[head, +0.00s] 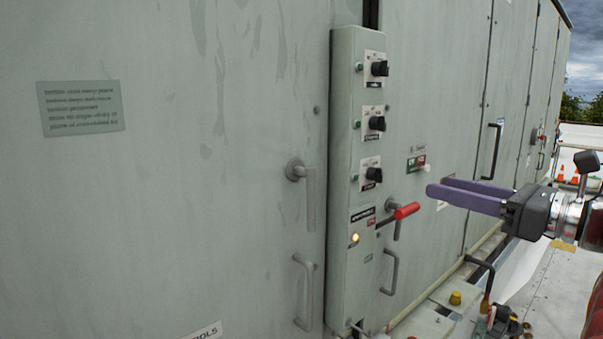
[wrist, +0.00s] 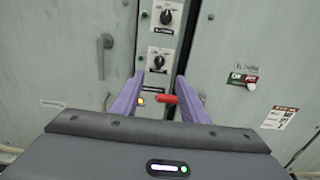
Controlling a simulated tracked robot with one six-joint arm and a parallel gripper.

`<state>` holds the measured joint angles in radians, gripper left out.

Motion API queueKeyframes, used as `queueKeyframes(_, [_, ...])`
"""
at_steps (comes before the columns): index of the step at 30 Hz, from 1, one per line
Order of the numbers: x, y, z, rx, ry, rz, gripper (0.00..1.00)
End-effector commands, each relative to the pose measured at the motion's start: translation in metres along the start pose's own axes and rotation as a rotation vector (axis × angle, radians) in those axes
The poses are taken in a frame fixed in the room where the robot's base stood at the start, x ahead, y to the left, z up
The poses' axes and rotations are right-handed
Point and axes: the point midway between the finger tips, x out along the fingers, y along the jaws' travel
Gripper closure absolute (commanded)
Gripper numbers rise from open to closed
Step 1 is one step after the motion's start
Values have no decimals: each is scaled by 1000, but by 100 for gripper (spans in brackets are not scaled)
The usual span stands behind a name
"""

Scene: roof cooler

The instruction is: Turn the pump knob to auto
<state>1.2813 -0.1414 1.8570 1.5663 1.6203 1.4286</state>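Three black rotary knobs sit on white plates down a narrow grey-green control panel (head: 341,215): top (head: 379,68), middle (head: 376,122) and bottom (head: 373,174). Their labels are too small to read, so I cannot tell which is the pump knob. The wrist view shows two of them, an upper knob (wrist: 166,17) and a lower knob (wrist: 159,61). My gripper (head: 438,186) has purple fingers and reaches in from the right, apart from the panel. In the wrist view my gripper (wrist: 160,77) is open and empty, its fingertips either side of the lower knob in the picture.
A red-handled lever (head: 405,211) sticks out below the bottom knob, close to my fingers; a lit amber lamp (head: 354,238) is beside it. Grey door handles (head: 306,190) flank the panel. A green-and-red switch plate (head: 416,163) is to the right. Pipework (head: 483,270) stands below.

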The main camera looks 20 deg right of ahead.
Motion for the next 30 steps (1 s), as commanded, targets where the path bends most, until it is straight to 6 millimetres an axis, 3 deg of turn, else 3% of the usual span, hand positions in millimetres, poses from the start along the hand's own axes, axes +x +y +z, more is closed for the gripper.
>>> queueKeyframes(14, [9, 0, -1, -2, 2, -1, 60])
queueKeyframes(30, [69, 0, -1, -2, 2, 0, 60])
